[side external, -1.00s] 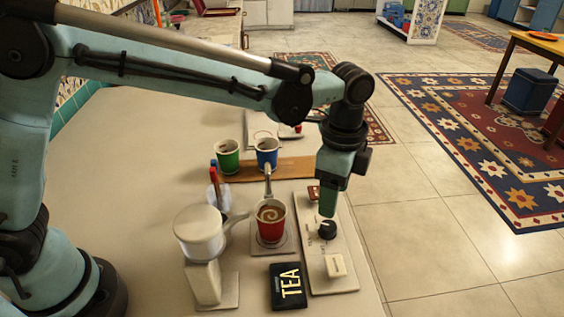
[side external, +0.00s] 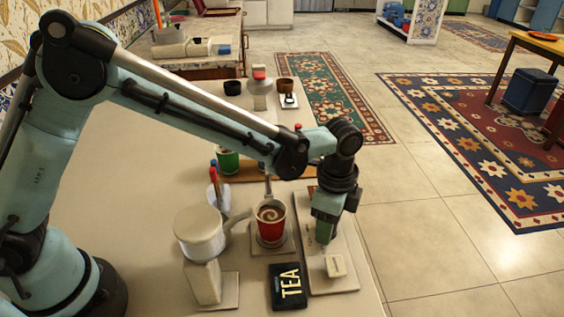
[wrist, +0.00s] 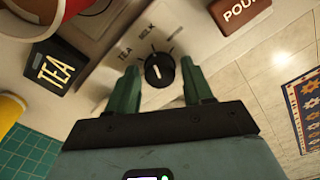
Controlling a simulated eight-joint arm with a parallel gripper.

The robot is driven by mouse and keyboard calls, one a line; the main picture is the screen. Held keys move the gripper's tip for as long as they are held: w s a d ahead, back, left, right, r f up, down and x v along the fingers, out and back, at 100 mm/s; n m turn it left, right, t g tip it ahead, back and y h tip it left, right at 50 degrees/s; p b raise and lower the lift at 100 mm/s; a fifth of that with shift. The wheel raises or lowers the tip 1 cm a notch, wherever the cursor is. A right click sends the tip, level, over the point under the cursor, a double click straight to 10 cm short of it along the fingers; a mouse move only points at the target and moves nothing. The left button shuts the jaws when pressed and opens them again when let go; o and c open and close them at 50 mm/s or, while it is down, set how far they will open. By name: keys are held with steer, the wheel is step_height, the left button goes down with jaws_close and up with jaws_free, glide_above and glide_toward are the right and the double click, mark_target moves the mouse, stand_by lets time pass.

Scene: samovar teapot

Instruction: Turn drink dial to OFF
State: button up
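The drink dial (wrist: 159,70) is a round black knob with a white pointer line, on a pale panel (wrist: 105,80) with printed labels. TEA and MILK are legible; another mark to the right is too blurred to read. The pointer line stands about upright in the wrist view. My gripper (wrist: 162,84) is open, with one green finger on each side of the dial; contact cannot be told. In the side view my gripper (side external: 324,236) is low over the panel (side external: 350,250) and hides the dial.
A red cup of swirled drink (side external: 271,225) stands left of the panel. A black TEA sign (side external: 288,286) and a white dispenser (side external: 200,235) are near. A cream block (side external: 335,266) sits on the panel's near end. A brown POUR sign (wrist: 240,12) is beyond the dial.

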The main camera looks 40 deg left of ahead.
steer(key=c, duration=0.7)
steer(key=n, duration=0.4)
steer(key=shift+n, duration=0.4)
steer(key=n, duration=0.5)
steer(key=shift+n, duration=0.3)
steer(key=n, duration=0.9)
steer(key=shift+n, duration=0.4)
steer(key=o, duration=1)
